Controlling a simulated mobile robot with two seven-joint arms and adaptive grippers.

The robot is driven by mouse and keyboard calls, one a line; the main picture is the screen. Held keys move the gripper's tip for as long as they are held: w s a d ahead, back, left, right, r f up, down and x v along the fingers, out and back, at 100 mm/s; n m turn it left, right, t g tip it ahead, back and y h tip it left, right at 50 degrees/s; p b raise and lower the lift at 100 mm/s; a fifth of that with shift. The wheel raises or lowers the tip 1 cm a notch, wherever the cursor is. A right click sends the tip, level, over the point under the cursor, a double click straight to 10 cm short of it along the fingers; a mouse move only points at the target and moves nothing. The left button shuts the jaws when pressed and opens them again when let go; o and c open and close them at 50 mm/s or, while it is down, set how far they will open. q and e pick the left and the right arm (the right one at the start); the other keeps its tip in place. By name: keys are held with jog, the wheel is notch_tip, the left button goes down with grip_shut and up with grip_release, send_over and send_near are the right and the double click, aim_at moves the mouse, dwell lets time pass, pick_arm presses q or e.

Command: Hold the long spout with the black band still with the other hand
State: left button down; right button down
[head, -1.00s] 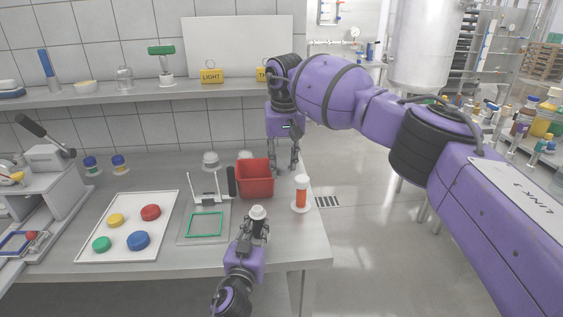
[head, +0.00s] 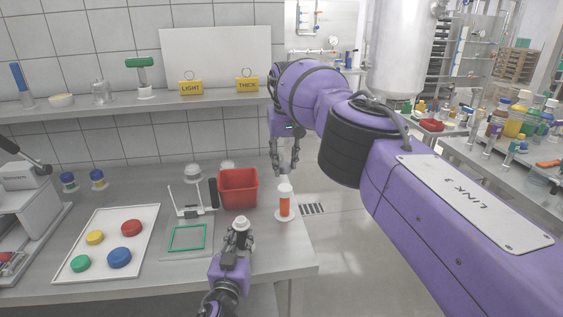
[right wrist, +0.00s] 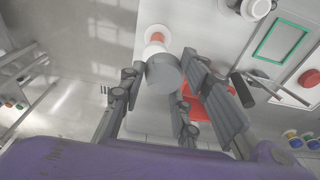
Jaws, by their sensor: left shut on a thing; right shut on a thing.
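The spout (head: 241,224) has a white top and a dark part below it, and stands upright near the bench's front edge. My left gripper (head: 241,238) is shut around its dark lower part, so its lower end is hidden. My right gripper (head: 287,168) hangs at the bench's right side, beyond the red bin and the orange bottle. In the right wrist view, a round grey end of a held thing (right wrist: 164,73) shows between its fingers. The rest of that thing is hidden, and I cannot tell what it is.
A red bin (head: 238,190) stands behind the spout. An orange bottle with a white cap (head: 285,205) stands on a white disc to the right. A green frame (head: 187,237) and a white tray (head: 146,222) with coloured caps lie left. Beyond the bench's right edge is open floor.

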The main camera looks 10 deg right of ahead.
pick_arm(q)
jog(key=shift+s+f, duration=0.1)
jog(key=shift+f, duration=0.35)
pick_arm(e)
jog(key=shift+f, duration=0.1)
pick_arm(q)
jog(key=c, duration=1.5)
grip_release()
jog(key=shift+c, duration=0.2)
jog(key=shift+o, duration=0.7)
jog(key=shift+r, duration=0.25)
pick_arm(e)
jog(key=shift+w, duration=0.1)
pick_arm(q)
jog(key=o, duration=0.4)
jog(key=shift+r, duration=0.1)
jog(key=shift+c, duration=0.2)
